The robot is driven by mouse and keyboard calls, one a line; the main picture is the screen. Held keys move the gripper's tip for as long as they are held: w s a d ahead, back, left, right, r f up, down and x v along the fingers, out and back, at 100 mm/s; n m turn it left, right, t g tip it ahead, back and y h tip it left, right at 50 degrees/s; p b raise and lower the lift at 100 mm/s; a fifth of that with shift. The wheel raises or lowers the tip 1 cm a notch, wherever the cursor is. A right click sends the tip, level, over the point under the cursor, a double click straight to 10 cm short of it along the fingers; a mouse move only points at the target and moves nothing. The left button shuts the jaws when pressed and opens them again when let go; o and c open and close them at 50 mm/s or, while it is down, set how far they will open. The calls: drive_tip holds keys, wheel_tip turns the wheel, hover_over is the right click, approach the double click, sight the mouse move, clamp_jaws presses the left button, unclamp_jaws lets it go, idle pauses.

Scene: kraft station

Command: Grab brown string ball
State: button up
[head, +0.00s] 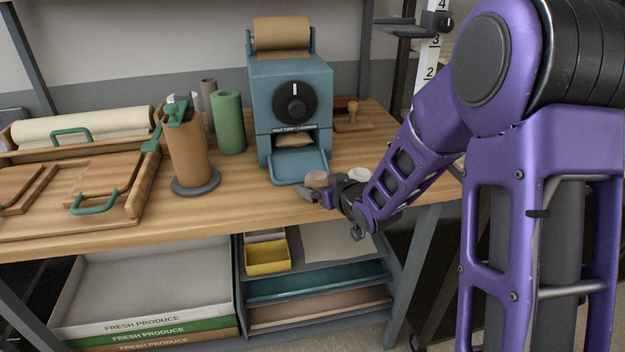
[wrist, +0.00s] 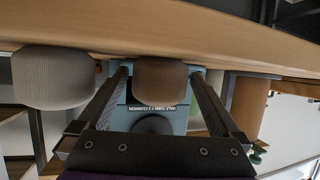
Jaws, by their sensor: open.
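The brown string ball (head: 317,179) sits on the workbench near its front edge, in front of the blue dispenser. In the wrist view the brown ball (wrist: 158,82) shows between my two fingers, with a gap on each side. My gripper (head: 316,194) is open and low over the bench's front edge, at the ball. In the head view the gripper hides the ball's lower part. A pale string ball (head: 359,174) stands to the right of the brown one, partly behind my wrist; it also shows in the wrist view (wrist: 52,78), outside the fingers.
The blue dispenser (head: 290,105) with its open tray (head: 298,168) stands behind the balls. A brown paper roll on a stand (head: 187,155) and a green roll (head: 228,122) are left of it. The bench front (head: 240,205) left of my gripper is clear.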

drive_tip(key=shift+w+a+f, duration=0.15)
drive_tip(key=shift+w, duration=0.1)
drive_tip(key=c, duration=1.3)
